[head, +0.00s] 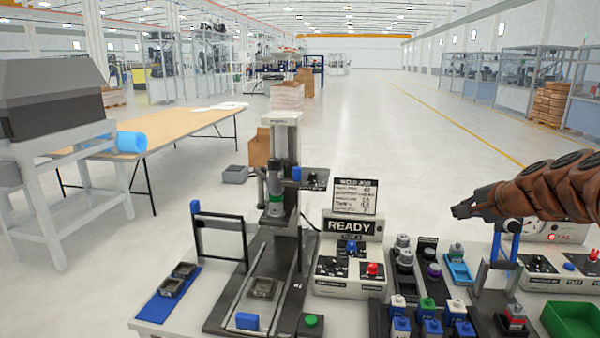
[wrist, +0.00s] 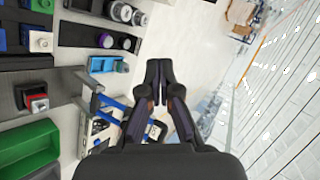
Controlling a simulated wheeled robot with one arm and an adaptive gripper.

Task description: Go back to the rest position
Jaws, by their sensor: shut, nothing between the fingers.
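My gripper (head: 462,209) reaches in from the right edge of the head view on my brown-covered arm. It is above the right part of the workbench, near a stand with a blue handle (head: 508,226). In the wrist view my gripper (wrist: 158,64) has its dark fingertips together, with nothing between them. It points over the bench's edge towards the pale floor. The blue handle also shows in the wrist view (wrist: 113,102), left of the fingers. Contact between the two cannot be told from these frames.
A press fixture (head: 282,170) stands upright mid-bench, beside a READY control box (head: 350,228). Several coloured parts sit in dark trays below my gripper. A green bin (head: 573,322) is at the right front. A wooden table (head: 165,138) stands behind left. Open floor lies beyond the bench.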

